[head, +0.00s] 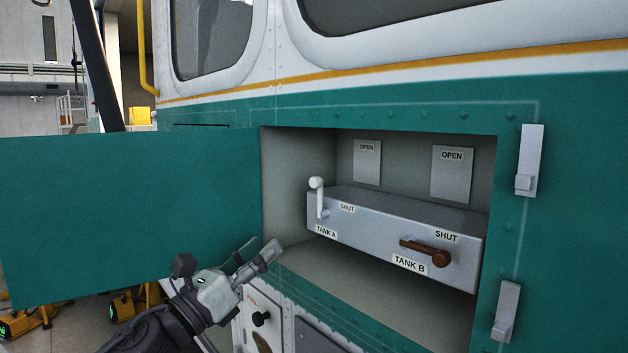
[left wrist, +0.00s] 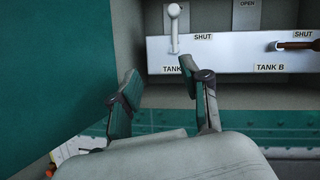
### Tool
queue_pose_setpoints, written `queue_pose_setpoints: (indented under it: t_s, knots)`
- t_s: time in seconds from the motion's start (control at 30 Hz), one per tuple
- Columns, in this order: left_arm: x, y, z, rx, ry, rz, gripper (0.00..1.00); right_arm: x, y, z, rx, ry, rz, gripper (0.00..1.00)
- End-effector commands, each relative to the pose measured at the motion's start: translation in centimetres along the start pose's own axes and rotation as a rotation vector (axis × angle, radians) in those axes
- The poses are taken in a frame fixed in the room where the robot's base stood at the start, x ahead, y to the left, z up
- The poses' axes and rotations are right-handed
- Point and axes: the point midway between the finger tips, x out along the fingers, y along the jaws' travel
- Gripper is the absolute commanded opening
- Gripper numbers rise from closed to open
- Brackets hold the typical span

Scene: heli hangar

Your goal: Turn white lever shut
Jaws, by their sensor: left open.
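The white lever (head: 319,198) stands upright on the grey valve box (head: 375,222) inside the open bay, at the TANK A label. A SHUT label is to its right and an OPEN plate is on the back wall above. The white lever also shows in the left wrist view (left wrist: 175,28), upright beyond the fingers. My left gripper (head: 261,250) is open and empty, below and left of the lever, near the bay's lower left edge. Its two fingers (left wrist: 160,75) show apart in the left wrist view, not touching the lever. My right gripper is not in view.
A brown lever (head: 427,250) lies roughly level at TANK B, to the right. The green door (head: 130,215) stands open at the left. The space in front of the valve box is clear.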

Motion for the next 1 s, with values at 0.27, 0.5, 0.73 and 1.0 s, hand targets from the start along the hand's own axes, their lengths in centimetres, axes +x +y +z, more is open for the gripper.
queue_pose_setpoints:
  t_s: [0.27, 0.5, 0.73, 1.0]
  knots:
    - [0.6, -1.9, 4.7, 0.359, -0.01, -0.119, 0.47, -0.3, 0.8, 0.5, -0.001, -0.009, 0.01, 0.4]
    - [4.0, -2.5, 5.2, 0.366, -0.012, -0.124, 0.47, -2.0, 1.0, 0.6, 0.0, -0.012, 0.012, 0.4]
    - [9.0, -3.2, 5.1, 0.365, -0.012, -0.123, 0.47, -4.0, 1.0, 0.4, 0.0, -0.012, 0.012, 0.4]
    - [13.1, -3.5, 4.8, 0.364, -0.012, -0.121, 0.47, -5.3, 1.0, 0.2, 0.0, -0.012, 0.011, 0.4]
